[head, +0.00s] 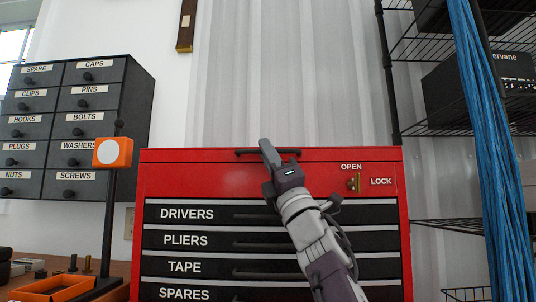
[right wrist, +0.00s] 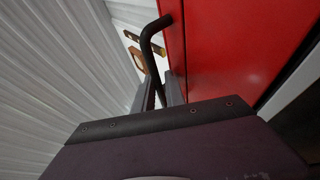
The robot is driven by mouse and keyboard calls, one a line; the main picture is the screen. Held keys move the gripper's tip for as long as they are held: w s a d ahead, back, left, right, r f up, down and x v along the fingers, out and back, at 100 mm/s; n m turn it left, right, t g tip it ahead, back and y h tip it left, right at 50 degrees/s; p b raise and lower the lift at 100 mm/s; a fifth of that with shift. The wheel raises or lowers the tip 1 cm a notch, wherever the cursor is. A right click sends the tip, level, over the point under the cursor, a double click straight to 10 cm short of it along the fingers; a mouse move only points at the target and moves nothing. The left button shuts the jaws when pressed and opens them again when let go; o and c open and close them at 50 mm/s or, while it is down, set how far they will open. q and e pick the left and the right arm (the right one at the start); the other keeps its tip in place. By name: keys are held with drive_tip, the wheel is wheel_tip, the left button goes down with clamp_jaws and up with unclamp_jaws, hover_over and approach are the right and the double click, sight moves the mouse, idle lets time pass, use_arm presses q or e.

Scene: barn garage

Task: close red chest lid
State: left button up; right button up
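The red chest (head: 225,175) stands in the middle of the head view, with labelled black drawers below. Its lid edge (head: 180,154) runs along the top, with a black bar handle (head: 246,152). No raised lid panel shows above it; I cannot tell whether the lid is fully down. My right gripper (head: 268,150) is at this handle. In the right wrist view, the handle (right wrist: 147,42) stands out from a red panel (right wrist: 225,40) and runs between the close-set fingers (right wrist: 159,92), which look shut on it. My left gripper is not in view.
A dark drawer cabinet (head: 70,125) and an orange-headed post (head: 112,152) stand left. An orange tray (head: 52,289) lies on the bench. Blue cables (head: 490,130) and wire shelves (head: 440,130) are right. A corrugated wall (head: 300,80) is behind the chest.

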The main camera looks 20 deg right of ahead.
drive_tip(key=b+v, duration=0.5)
drive_tip(key=v, duration=0.4)
drive_tip(key=shift+b, duration=0.35)
drive_tip(key=shift+f+h, duration=0.1)
drive_tip(key=shift+h, duration=0.2)
